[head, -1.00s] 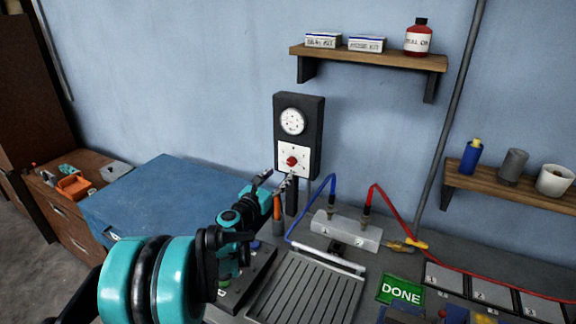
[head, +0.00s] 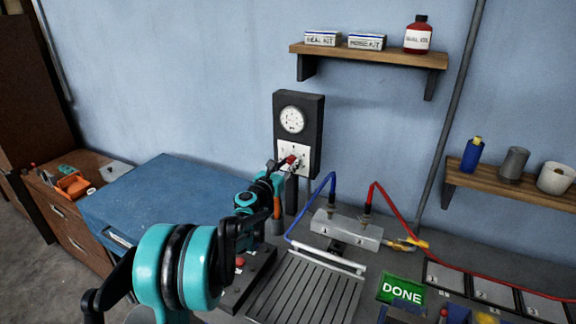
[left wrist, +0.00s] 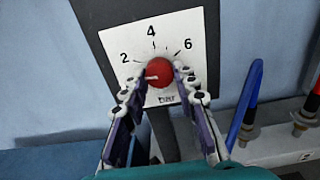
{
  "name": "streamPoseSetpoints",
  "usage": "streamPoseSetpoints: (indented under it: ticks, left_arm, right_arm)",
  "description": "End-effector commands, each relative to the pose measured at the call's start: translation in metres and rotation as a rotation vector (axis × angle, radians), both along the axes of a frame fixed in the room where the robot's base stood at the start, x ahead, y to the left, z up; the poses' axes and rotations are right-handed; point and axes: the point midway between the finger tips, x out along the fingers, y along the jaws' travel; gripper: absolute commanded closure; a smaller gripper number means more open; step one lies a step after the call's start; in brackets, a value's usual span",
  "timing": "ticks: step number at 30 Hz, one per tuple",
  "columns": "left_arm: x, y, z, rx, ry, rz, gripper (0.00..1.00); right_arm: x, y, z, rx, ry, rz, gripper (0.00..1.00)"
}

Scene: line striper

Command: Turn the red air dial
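The red air dial (left wrist: 161,72) sits on a white plate (left wrist: 190,35) marked 2, 4 and 6 in the left wrist view. A pale mark on the dial points left. In the head view the dial (head: 291,161) is on the lower part of a black wall box (head: 316,130), partly covered by my gripper. My left gripper (left wrist: 158,82) has its fingers apart, one on each side of the dial. The fingertips are at the dial's sides; whether they touch it I cannot tell. My right gripper does not show.
A round gauge (head: 292,119) is above the dial. Blue and red hoses (head: 372,190) rise from a metal block (head: 345,232) to the right. A grooved tray (head: 305,290) and a green DONE sign (head: 402,290) are below. A shelf (head: 370,58) hangs above.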

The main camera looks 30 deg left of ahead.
Motion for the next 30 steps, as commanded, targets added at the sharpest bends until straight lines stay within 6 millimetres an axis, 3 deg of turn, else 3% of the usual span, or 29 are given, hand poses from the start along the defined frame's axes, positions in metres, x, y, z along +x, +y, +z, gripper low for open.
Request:
streamPoseSetpoints:
  ticks: [1,2,14,30]
  left_arm:
    - [0.0,0.0,0.0,0.0,0.0,0.0,0.93]
    - [0.0,0.0,0.0,0.0,0.0,0.0,1.0]
    - [0.0,0.0,0.0,0.046,0.0,0.0,1.0]
    - [0.0,0.0007,0.0001,0.469,-0.001,0.0,1.0]
  right_arm:
    - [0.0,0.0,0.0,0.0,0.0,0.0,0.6]
    - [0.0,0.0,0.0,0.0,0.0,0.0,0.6]
    - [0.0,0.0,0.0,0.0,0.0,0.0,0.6]
    - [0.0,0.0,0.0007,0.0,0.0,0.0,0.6]
